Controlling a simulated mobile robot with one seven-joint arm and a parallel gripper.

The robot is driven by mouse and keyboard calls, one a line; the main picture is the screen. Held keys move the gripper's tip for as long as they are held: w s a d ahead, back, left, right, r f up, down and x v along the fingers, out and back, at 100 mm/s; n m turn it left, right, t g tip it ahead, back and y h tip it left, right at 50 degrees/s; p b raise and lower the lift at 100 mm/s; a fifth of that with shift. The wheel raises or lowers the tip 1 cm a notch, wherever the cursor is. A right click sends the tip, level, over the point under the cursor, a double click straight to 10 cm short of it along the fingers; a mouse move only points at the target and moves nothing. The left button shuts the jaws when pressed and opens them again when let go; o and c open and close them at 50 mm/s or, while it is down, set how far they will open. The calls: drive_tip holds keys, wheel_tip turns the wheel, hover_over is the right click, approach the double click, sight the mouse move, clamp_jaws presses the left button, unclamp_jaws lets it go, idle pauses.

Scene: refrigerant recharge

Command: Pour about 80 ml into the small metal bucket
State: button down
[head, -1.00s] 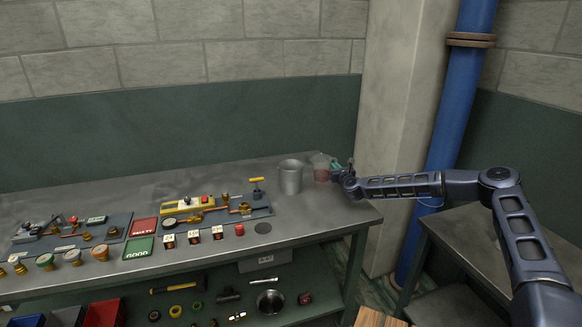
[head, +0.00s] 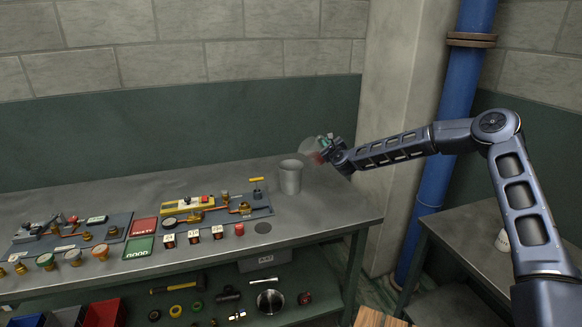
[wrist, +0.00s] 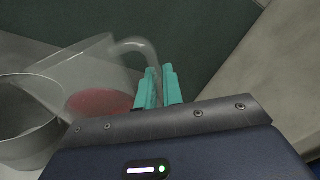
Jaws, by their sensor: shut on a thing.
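The small metal bucket (head: 291,178) stands upright on the bench, towards its right end. It also shows at the left edge of the wrist view (wrist: 22,140). My gripper (head: 328,146) is up and to the right of the bucket. Its teal fingers (wrist: 160,75) are shut on the handle of a clear jug (head: 309,149). The jug (wrist: 85,70) holds red liquid (wrist: 100,102) low inside. It is off the bench, close to the bucket, and looks tilted towards it. I see no stream of liquid. The inside bottom of the bucket is hidden.
The bench (head: 330,215) is clear right of the bucket. To the left lie a tool board with a yellow gauge set (head: 187,205), a red tray (head: 144,226) and a green tray (head: 138,248). A wall pillar (head: 395,110) and blue pipe (head: 455,110) stand at right.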

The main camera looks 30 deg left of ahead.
sight(318, 137)
drive_tip(key=shift+s+a+n, duration=0.3)
drive_tip(key=shift+a+n, duration=0.05)
drive_tip(key=shift+n, duration=0.35)
drive_tip(key=shift+s+a+r+n, duration=0.15)
drive_tip(key=shift+r+n, duration=0.3)
drive_tip(key=shift+r, duration=0.05)
drive_tip(key=shift+s+a+r+n, duration=0.1)
drive_tip(key=shift+a+r+n, duration=0.05)
drive_tip(key=shift+r+n, duration=0.35)
drive_tip(key=shift+s+a+r+n+b, duration=0.1)
drive_tip(key=shift+s+a+n+b, duration=0.3)
drive_tip(key=shift+n, duration=0.45)
drive_tip(key=shift+s+a+r+n+b, duration=0.5)
drive_tip(key=shift+a+r+n+b, duration=0.15)
drive_tip(key=shift+r+n+b, duration=0.35)
idle(0.9)
drive_tip(key=shift+d+f, duration=0.1)
drive_tip(key=shift+f, duration=0.1)
